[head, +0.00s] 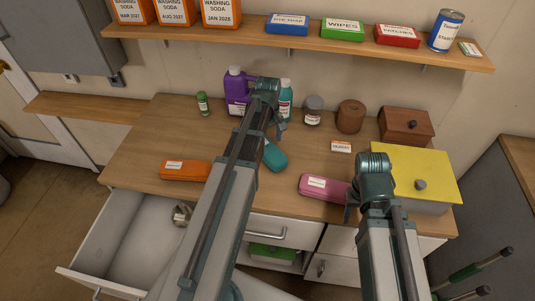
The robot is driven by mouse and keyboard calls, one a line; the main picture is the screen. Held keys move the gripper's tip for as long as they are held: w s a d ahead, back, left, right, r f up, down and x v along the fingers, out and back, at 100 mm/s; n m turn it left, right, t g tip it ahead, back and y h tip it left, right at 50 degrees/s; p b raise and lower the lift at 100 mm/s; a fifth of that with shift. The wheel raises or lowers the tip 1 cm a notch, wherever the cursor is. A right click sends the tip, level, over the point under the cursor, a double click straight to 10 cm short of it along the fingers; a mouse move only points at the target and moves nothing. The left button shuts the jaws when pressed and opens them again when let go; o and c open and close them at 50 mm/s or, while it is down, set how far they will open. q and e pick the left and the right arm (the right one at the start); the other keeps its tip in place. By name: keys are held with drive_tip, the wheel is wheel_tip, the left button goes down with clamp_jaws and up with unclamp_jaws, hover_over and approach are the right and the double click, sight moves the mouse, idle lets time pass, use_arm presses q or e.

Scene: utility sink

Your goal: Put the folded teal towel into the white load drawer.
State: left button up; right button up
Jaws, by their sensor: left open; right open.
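The folded teal towel (275,157) lies on the wooden counter, partly hidden behind my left arm. The white load drawer (117,252) is pulled open at the lower left, below the counter's front edge. A small metallic item (181,214) is at its right side. My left gripper (281,127) is at the far end of the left arm, just above the towel in the picture. It is open; its fingers are mostly hidden, and I cannot tell whether they touch the towel. My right gripper (352,205) is open by the pink case, its fingers also indistinct.
An orange case (185,171), a pink case (324,188) and a yellow-lidded box (415,172) stand on the counter (150,140). A purple jug (236,88), jars and a wooden box (406,125) line the back. A loaded shelf (290,45) hangs above.

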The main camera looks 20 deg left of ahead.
sight(267, 146)
use_arm(q)
wheel_tip(267, 146, down, 4)
drive_tip(key=b, duration=0.2)
drive_tip(key=shift+a+r+b, duration=0.1)
drive_tip(key=shift+r+b, duration=0.1)
drive_tip(key=shift+b, duration=0.15)
drive_tip(key=shift+r, duration=0.1)
drive_tip(key=c, duration=1.4)
wheel_tip(267, 146, up, 10)
drive_tip(key=p, duration=1)
drive_tip(key=shift+f+b, duration=0.4)
drive_tip(key=shift+f, duration=0.1)
drive_tip(key=shift+r, duration=0.1)
